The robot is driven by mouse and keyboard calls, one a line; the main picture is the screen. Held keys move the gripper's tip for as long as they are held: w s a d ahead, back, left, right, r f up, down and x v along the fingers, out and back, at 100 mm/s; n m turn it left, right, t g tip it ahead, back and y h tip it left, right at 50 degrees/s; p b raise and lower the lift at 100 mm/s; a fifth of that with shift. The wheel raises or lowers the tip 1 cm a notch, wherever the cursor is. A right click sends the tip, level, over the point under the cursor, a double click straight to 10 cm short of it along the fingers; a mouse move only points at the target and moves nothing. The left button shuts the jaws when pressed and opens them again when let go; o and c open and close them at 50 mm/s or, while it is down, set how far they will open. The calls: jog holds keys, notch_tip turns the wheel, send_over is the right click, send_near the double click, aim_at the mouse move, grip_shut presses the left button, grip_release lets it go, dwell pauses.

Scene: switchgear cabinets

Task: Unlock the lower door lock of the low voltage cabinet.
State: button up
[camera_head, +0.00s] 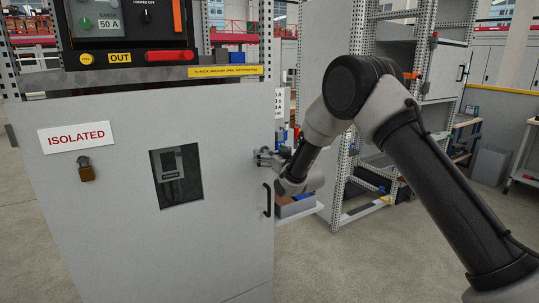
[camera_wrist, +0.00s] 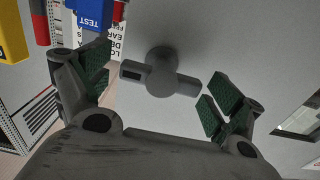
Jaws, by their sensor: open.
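The low voltage cabinet door (camera_head: 120,230) is a grey panel that looks shut. The lock is a grey T-shaped knob (camera_wrist: 160,72) on the door face in the wrist view, its crossbar slightly tilted. My gripper (camera_head: 270,158) is at the door's right side, above the black door handle (camera_head: 267,200). In the wrist view its green-padded fingers are open on either side of the knob, with gaps visible between the pads and the crossbar. In the head view the knob is small and partly hidden by my gripper.
An "ISOLATED" sign (camera_head: 77,137), a brass padlock (camera_head: 85,168) and a dark window (camera_head: 177,175) are on the door. A blue "TEST" block (camera_wrist: 92,12) and a yellow block (camera_wrist: 12,35) show at the wrist view's upper left. Open shelving (camera_head: 395,100) stands behind my arm.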

jog(key=shift+w+a, duration=0.1)
jog(key=c, duration=1)
